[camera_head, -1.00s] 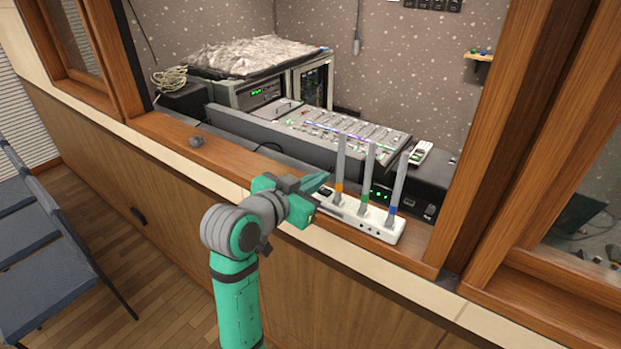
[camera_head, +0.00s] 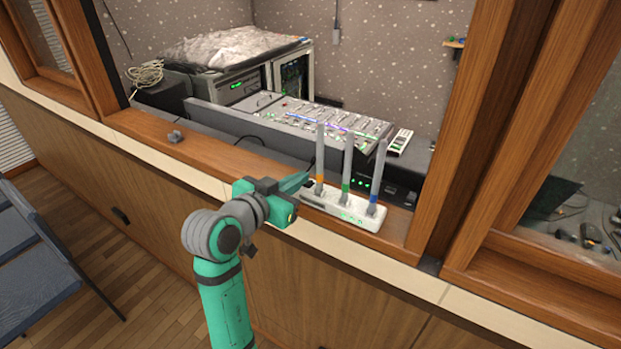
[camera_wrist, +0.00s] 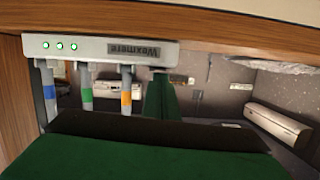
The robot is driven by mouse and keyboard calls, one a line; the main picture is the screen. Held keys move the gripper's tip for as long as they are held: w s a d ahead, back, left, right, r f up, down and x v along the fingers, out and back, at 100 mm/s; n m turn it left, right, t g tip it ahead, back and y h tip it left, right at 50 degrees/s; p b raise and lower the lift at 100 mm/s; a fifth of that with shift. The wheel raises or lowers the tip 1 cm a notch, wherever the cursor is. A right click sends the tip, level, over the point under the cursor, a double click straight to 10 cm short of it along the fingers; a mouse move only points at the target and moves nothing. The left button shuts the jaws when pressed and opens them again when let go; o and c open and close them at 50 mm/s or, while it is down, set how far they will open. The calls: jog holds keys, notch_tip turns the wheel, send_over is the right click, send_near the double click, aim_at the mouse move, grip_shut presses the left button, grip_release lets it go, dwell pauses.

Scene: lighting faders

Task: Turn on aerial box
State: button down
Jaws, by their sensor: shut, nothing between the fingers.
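The aerial box (camera_head: 349,209) is a low white box with three grey antennas, banded orange, green and blue, on the wooden sill. Green lights glow on its front. In the wrist view the aerial box (camera_wrist: 105,50) appears upside down at the top, with three lit green lights and a label, antennas pointing down. My gripper (camera_head: 304,178) is shut and empty at the box's left end, by the orange-banded antenna. In the wrist view my gripper (camera_wrist: 160,92) overlaps the label end of the box. I cannot tell whether the fingertips touch it.
Behind the sill (camera_head: 150,130) stands a mixing desk (camera_head: 330,125) with many faders, and a rack unit (camera_head: 240,85) at the back left. A wooden post (camera_head: 455,130) rises right of the box. A small grey knob (camera_head: 174,137) lies on the sill, left. Blue chairs (camera_head: 50,260) stand left.

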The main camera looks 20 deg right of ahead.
jog(key=shift+w+a+f, duration=0.1)
jog(key=shift+a+f, duration=0.1)
jog(key=shift+a, duration=0.1)
jog(key=s+a+r, duration=0.6)
jog(key=a, duration=0.1)
jog(key=shift+a+r, duration=0.15)
jog(key=shift+r, duration=0.25)
